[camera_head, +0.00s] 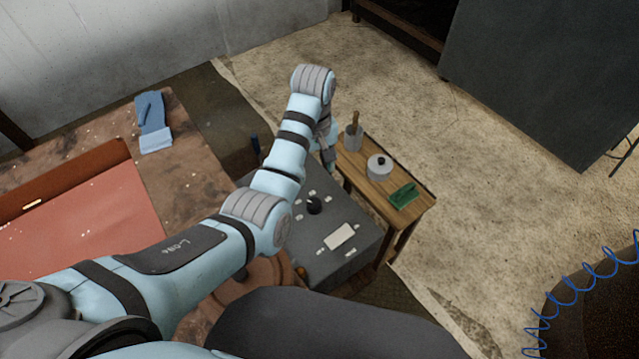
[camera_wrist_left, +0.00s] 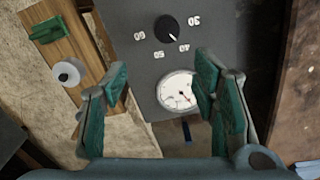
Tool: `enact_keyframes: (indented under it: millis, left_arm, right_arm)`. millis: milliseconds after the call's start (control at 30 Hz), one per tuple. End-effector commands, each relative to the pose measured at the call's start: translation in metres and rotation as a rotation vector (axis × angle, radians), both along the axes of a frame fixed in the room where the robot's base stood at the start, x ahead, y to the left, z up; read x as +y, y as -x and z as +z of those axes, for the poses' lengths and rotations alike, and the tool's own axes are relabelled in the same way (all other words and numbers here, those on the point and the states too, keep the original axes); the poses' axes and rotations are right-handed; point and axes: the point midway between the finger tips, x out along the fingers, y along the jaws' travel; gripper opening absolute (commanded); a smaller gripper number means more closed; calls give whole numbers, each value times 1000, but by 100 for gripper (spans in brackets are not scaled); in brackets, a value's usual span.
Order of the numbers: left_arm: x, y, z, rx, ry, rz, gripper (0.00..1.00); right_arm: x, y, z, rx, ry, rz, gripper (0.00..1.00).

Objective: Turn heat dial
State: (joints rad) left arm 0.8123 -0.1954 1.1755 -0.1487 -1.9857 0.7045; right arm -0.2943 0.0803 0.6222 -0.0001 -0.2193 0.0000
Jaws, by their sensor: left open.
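The heat dial (camera_head: 314,205) is a black round knob on the top of a grey box (camera_head: 335,265). In the left wrist view the dial (camera_wrist_left: 167,27) has a light pointer mark that seems to face near the 40, among white numbers from 30 to 60. My left gripper (camera_head: 328,150) is partly hidden behind its own arm in the head view, beyond the dial. In the wrist view its teal-padded fingers (camera_wrist_left: 161,75) are spread wide and empty. The dial lies beyond the fingertips, apart from them. My right gripper is not in view.
A workbench with a red tray (camera_head: 90,215) is left.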

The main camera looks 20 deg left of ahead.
Motion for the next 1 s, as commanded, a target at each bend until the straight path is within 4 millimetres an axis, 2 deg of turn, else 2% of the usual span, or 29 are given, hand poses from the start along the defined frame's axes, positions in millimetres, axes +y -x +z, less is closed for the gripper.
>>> enact_keyframes:
  millis: [33, 133, 267, 400, 533, 700, 800, 1000]
  left_arm:
    - [-1, 8, -18, 23, -2, -3, 54]
    - [-2, 13, -53, 41, -5, -8, 54]
    - [-2, -3, -87, 2, 1, -6, 54]
    - [-2, -10, -116, 2, 1, -6, 54]
    - [-1, -11, -126, 4, 2, -5, 54]
    - [-1, -11, -128, 5, 1, -4, 54]
    - [-2, -11, -127, 6, 2, -6, 54]
    - [-3, -10, -127, 7, 1, -8, 22]
  right_arm:
    - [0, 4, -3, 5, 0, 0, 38]
    - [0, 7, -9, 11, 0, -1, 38]
    - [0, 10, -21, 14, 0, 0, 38]
    - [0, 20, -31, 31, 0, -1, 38]
    - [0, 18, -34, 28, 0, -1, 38]
    - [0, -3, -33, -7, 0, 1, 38]
    - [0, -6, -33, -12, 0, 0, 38]
    - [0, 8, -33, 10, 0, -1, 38]
